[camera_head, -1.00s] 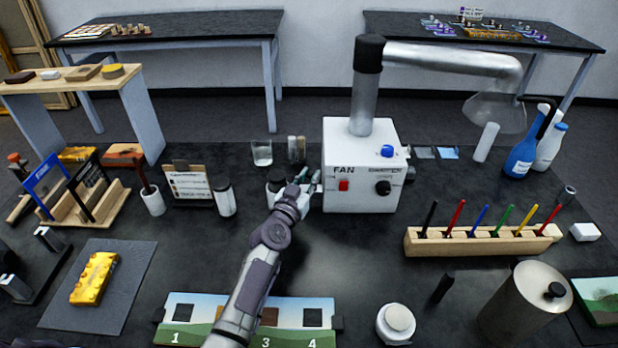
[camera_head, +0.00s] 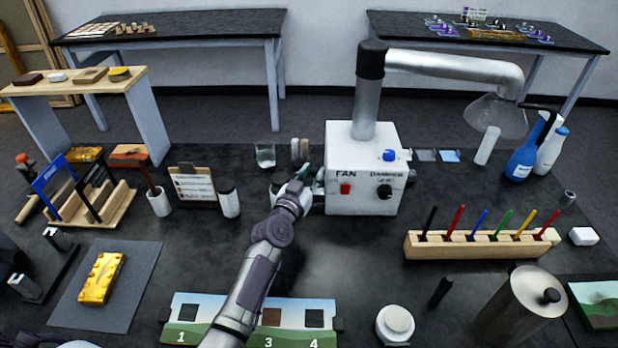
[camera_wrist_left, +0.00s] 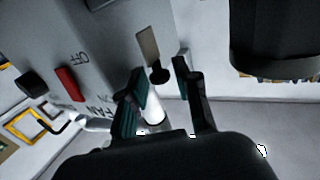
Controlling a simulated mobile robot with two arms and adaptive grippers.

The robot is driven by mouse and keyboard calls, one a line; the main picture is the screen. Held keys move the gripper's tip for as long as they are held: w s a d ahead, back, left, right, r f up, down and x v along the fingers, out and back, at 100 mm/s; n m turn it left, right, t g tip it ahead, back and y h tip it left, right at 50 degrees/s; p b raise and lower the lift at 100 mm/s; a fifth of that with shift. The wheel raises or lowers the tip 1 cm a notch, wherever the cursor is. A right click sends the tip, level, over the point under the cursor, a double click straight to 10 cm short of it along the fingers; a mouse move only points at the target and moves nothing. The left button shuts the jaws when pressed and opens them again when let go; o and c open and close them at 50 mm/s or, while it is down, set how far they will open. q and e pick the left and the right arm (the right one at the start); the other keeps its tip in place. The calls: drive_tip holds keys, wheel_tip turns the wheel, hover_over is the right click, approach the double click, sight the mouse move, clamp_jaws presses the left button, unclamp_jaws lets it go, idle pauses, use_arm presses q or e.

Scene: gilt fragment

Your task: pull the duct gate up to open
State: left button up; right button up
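The white fan box (camera_head: 362,180) stands at the middle of the table, with a red switch (camera_head: 346,188) and a black knob (camera_head: 384,192) on its front. A metal duct (camera_head: 364,105) rises from its top. In the left wrist view, a beige slotted plate (camera_wrist_left: 148,45) with a small black handle (camera_wrist_left: 159,76) shows on the box's side; I cannot tell surely that this is the duct gate. My left gripper (camera_head: 309,178) is at the box's left side. Its green-padded fingers (camera_wrist_left: 160,88) are apart, with the handle showing between them; contact is unclear.
A glass beaker (camera_head: 265,155) and jars (camera_head: 229,203) stand close to my left arm. A pen rack (camera_head: 482,244) is right of the box. A numbered picture strip (camera_head: 190,311) lies under my forearm. A metal canister (camera_head: 517,308) stands at the front right.

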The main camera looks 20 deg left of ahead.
use_arm(q)
drive_tip(key=s+a, duration=0.1)
drive_tip(key=s, duration=1.1)
drive_tip(key=shift+a, duration=0.2)
